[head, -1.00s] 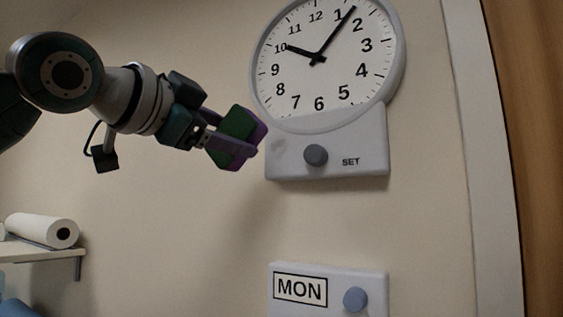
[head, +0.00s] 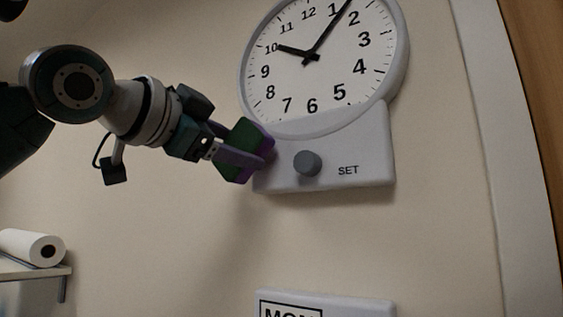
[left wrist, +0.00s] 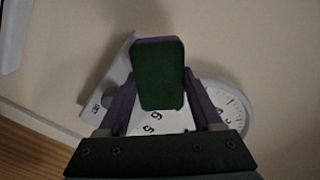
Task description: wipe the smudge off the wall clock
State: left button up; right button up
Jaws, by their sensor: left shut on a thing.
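The white wall clock (head: 325,90) has a grey rim and a lower panel (head: 370,150) with a round grey knob (head: 307,163) and the word SET. My left gripper (head: 245,155) is shut on a block with a green and a purple side (head: 239,148). The block overlaps the left end of the lower panel; I cannot tell if it touches. In the left wrist view the green block (left wrist: 159,75) stands between the fingers, with part of the clock (left wrist: 231,103) behind. No smudge shows now; the block covers that left panel area. My right gripper is not in view.
A second panel marked MON (head: 340,306) is on the wall below the clock. A white roll (head: 32,248) lies on a shelf (head: 30,272) at lower left. A pale door frame (head: 490,120) and brown wood stand at right. The wall between is bare.

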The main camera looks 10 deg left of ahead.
aim_at(280, 151)
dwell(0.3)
pick_arm(q)
jog(key=shift+p+x, duration=0.5)
jog(key=shift+x, duration=0.4)
jog(key=shift+d, duration=0.1)
jog(key=shift+s+d, duration=0.35)
jog(key=shift+d, duration=0.5)
jog(key=shift+s+d, duration=0.35)
jog(key=shift+d, duration=0.55)
jog(key=shift+w+p, duration=0.1)
jog(key=shift+p, duration=0.45)
jog(key=shift+w+a+p, duration=0.15)
jog(key=shift+w+a, duration=0.1)
jog(key=shift+a, duration=0.4)
jog(key=shift+w+a+p, duration=0.1)
jog(key=shift+w+a, duration=0.1)
jog(key=shift+a, duration=0.5)
jog(key=shift+w+a+p, duration=0.15)
jog(key=shift+w+a, duration=0.1)
jog(key=shift+a, duration=0.4)
jog(key=shift+s+d, duration=0.1)
